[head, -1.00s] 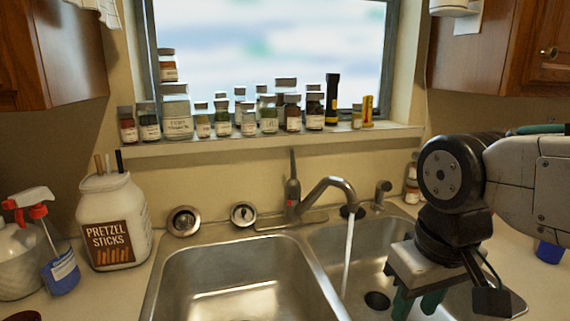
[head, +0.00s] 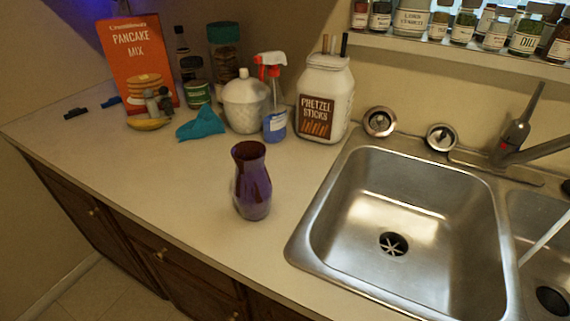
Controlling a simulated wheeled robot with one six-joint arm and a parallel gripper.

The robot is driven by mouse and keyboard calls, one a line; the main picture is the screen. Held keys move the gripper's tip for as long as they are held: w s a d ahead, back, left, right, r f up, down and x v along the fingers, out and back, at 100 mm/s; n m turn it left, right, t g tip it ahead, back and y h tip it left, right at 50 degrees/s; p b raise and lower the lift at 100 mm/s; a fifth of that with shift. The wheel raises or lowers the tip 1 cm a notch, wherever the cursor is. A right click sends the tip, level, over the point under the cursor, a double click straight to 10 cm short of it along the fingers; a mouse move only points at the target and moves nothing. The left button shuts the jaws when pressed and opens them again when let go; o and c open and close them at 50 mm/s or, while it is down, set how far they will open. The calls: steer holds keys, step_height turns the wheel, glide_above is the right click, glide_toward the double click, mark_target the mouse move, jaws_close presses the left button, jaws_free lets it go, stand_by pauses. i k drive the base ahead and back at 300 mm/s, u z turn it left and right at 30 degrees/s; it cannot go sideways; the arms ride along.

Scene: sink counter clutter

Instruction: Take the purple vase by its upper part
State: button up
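The purple vase (head: 253,186) stands upright on the counter, left of the sink and near the counter's front edge. It has a flared mouth, a narrower neck and a rounded body, and looks glossy and partly see-through. Nothing covers it from this side. My gripper is outside the head view now, so its state and its place relative to the vase do not show.
The sink (head: 405,230) lies right of the vase. Behind it stand a pretzel sticks jar (head: 324,100), a spray bottle (head: 273,105), a white ribbed jar (head: 244,102), a teal cloth (head: 202,124) and a pancake mix box (head: 139,60). Counter around the vase is clear.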

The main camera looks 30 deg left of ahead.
mark_target(252, 189)
steer(key=k, duration=0.5)
steer(key=z, duration=2.8)
steer(key=k, duration=2.55)
steer(key=u, duration=2.2)
